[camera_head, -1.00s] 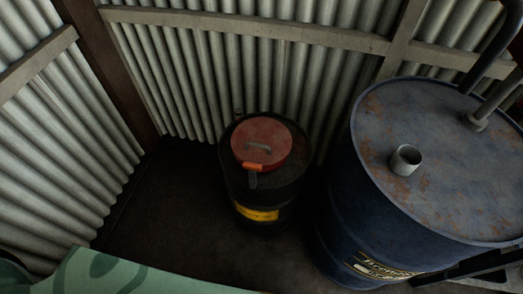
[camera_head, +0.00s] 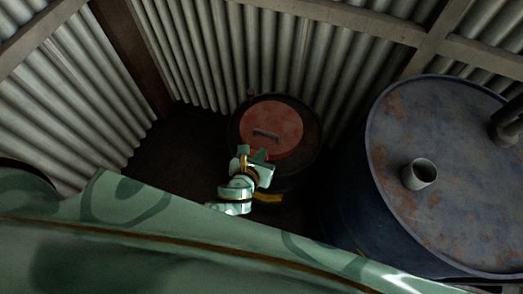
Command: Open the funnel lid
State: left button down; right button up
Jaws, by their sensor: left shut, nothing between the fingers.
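A small dark drum (camera_head: 308,122) stands in the shed corner. The round red funnel lid (camera_head: 284,120) lies flat and closed on its top, with a grey handle (camera_head: 266,135) across it. My left gripper (camera_head: 257,156) is at the front edge of the lid, over the place of the orange latch, and hides most of it. The fingers are shut with nothing seen between them. I cannot tell whether they touch the lid. My right gripper is not in view.
A large blue rusty drum (camera_head: 450,170) stands at the right, with a short metal pipe (camera_head: 419,174) rising from its top. Corrugated metal walls (camera_head: 190,55) close in behind and at left. Dark floor shows left of the small drum. My green body fills the bottom.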

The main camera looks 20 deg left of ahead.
aim_at(268, 147)
pick_arm(q)
jog(key=b+x, duration=0.2)
jog(key=x, duration=0.4)
jog(key=shift+f, duration=0.25)
jog(key=shift+b+x, duration=0.3)
jog(key=shift+x, duration=0.45)
jog(key=shift+r, duration=0.1)
